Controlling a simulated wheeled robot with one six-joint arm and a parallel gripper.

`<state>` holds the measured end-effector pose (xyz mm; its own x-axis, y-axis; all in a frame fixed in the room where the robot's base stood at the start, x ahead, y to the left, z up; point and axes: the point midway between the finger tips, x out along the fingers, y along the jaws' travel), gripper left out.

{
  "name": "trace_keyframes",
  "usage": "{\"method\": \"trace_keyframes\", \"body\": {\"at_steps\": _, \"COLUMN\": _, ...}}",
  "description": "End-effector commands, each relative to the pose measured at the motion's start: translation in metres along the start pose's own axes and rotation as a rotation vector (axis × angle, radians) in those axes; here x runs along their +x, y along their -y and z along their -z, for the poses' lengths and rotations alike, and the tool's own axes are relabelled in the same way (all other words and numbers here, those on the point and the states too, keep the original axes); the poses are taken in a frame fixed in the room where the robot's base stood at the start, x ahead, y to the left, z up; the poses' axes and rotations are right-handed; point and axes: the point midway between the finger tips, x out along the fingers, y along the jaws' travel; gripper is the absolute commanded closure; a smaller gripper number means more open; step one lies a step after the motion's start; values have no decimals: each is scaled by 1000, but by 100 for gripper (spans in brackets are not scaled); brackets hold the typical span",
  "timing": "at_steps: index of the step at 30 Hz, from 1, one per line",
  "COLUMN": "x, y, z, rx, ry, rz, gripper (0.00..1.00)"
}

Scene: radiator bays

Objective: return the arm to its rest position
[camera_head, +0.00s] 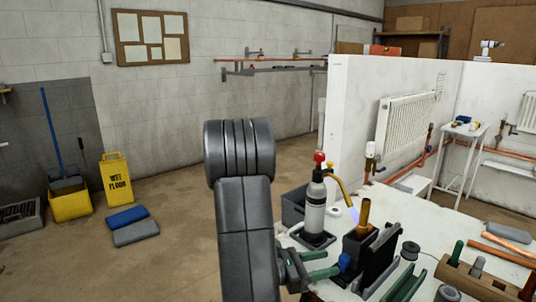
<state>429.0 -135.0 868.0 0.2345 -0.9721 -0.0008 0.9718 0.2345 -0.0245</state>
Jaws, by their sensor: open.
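My arm's dark grey links (245,235) rise in the middle of the view, with the thick ribbed joint at the top. My gripper (325,264) shows low beside the arm and points right. Its two green fingers are apart, with nothing seen between them. It is at the left edge of the cluttered workbench (345,207), close to a dark tool holder (358,250). I cannot tell whether it touches anything. The lower part of my arm is cut off by the frame's bottom edge.
A gas torch bottle (315,208) stands upright on the bench behind my gripper. A wooden tool block (478,283) is at right. White partition walls (350,120) carry a radiator (403,123). A yellow wet-floor sign (116,181) stands left.

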Motion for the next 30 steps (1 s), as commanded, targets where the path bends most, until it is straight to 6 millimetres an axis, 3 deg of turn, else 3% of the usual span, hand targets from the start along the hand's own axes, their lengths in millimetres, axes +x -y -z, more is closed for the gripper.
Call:
{"method": "trace_keyframes", "body": {"at_steps": 12, "x": 27, "y": 0, "z": 0, "rx": 0, "ry": 0, "rz": 2, "gripper": 52}}
{"method": "trace_keyframes", "body": {"at_steps": 30, "x": 22, "y": -1, "z": 0, "rx": 0, "ry": 1, "rz": -2, "gripper": 52}}
